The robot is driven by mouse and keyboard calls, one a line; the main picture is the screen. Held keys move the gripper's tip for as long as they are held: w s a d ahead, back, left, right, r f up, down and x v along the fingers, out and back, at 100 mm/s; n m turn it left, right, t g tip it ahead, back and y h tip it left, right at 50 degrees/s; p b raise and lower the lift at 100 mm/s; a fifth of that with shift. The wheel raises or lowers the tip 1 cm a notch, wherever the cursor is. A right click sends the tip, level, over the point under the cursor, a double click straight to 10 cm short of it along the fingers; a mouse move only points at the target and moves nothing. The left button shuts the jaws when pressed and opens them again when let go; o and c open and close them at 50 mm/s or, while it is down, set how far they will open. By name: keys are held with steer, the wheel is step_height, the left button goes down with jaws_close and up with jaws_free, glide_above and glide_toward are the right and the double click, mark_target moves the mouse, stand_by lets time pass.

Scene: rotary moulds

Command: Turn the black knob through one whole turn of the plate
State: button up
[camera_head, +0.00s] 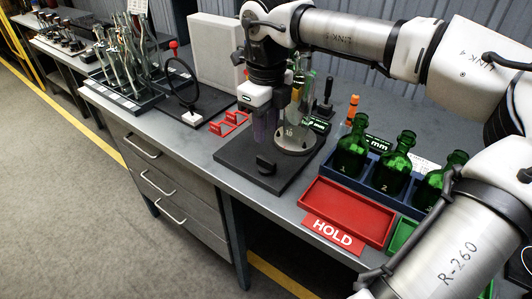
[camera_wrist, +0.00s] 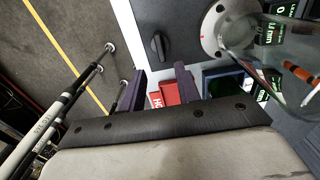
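The black knob (camera_head: 265,165) stands on the front part of a dark base (camera_head: 238,150). In the wrist view the knob (camera_wrist: 158,46) lies beyond my fingertips, roughly in line with the gap between them. The round pale plate (camera_head: 312,146) sits at the back right of the base; it also shows in the wrist view (camera_wrist: 210,37) with a small red mark. A clear glass vessel (camera_head: 303,105) stands on the plate. My gripper (camera_head: 264,138) points down above the base, behind the knob in the head view. Its purple fingers (camera_wrist: 158,80) are apart and empty.
A red HOLD tray (camera_head: 304,200) lies to the right of the base. Green bottles (camera_head: 350,152) stand in a blue rack behind it. To the left are red brackets (camera_head: 222,128), a black ring stand (camera_head: 168,90) and a tool rack (camera_head: 105,92). The bench's front edge is close.

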mark_target(266, 159)
step_height(266, 159, down, 9)
steer(key=shift+f+p, duration=0.15)
steer(key=shift+p, duration=0.4)
jaws_close()
